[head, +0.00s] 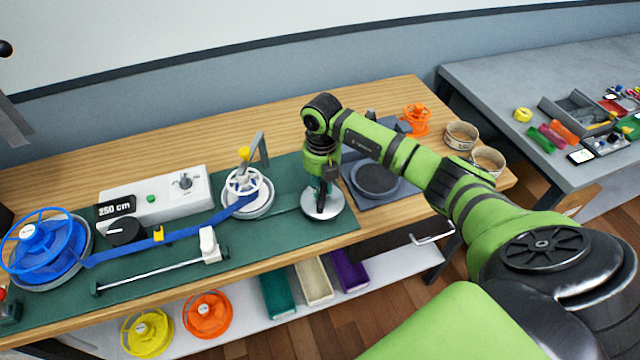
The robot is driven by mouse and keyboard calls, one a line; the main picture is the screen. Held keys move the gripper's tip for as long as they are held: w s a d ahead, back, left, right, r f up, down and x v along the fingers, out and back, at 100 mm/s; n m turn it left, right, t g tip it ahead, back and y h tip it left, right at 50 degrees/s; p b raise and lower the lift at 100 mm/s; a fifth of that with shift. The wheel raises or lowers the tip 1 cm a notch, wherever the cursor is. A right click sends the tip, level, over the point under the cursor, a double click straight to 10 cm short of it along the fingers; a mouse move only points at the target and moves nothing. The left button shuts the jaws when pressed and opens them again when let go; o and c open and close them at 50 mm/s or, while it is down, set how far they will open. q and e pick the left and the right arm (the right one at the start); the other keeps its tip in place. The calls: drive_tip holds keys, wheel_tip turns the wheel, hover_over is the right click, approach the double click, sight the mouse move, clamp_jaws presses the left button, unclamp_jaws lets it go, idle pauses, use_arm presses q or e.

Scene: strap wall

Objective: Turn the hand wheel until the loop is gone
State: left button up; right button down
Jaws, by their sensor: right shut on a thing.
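My right gripper (322,190) points straight down over a round silver disc, which looks like the hand wheel (335,212), on the green mat. It is shut on the wheel's middle part; the fingertips and what they grip are mostly hidden. A blue strap (185,232) runs from the blue reel (45,242) at the left, past a black round knob and a yellow clip, to the white reel (247,192) with a yellow knob. I cannot make out a clear slack loop in the strap. My left gripper is not in view.
A white box (155,196) reading "250 cm" stands behind the strap. A rod with a white slider (209,245) lies in front. A grey pad with a dark disc (375,180) is right of the wheel. Orange and yellow reels and bins sit on the lower shelf.

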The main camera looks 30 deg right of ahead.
sight(323, 187)
drive_tip(key=shift+d+m, duration=0.1)
drive_tip(key=shift+m, duration=1)
drive_tip(key=shift+s, duration=0.1)
drive_tip(key=c, duration=1)
unclamp_jaws()
drive_tip(key=shift+c, duration=0.2)
drive_tip(key=shift+r, duration=0.1)
wheel_tip(323, 187, up, 12)
